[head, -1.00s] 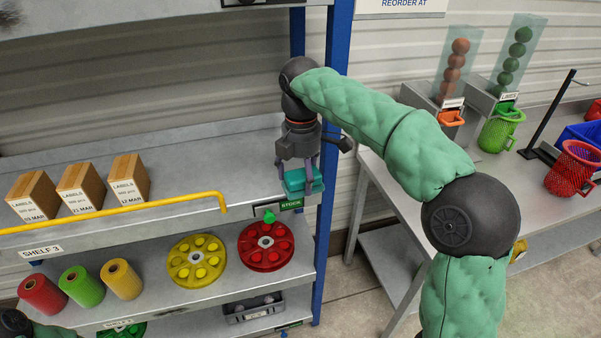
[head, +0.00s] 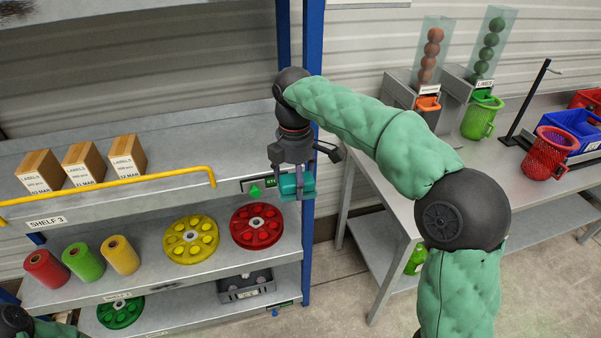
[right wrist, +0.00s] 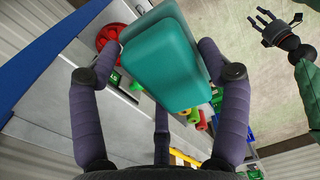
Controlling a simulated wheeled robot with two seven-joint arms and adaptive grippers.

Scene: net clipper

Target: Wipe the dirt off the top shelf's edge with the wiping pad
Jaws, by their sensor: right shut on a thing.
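The teal wiping pad (head: 289,187) is held between the fingers of my right gripper (head: 296,176), in front of the right end of the shelf marked SHELF 3. In the right wrist view the pad (right wrist: 168,62) sits between the purple fingers of that gripper, which hide parts of its sides. The top shelf's edge (head: 75,9) shows only in part at the upper left of the head view, with dark dirt (head: 38,9) on it. The pad is well apart from it. My left gripper (right wrist: 266,25) shows in the right wrist view, empty with its fingers spread.
A blue rack post (head: 312,60) stands just behind my right gripper. A yellow rail (head: 110,184) runs along SHELF 3, before several label boxes (head: 84,163). Spools and red and yellow wheels (head: 257,226) fill the shelf below. A grey table (head: 400,185) stands right.

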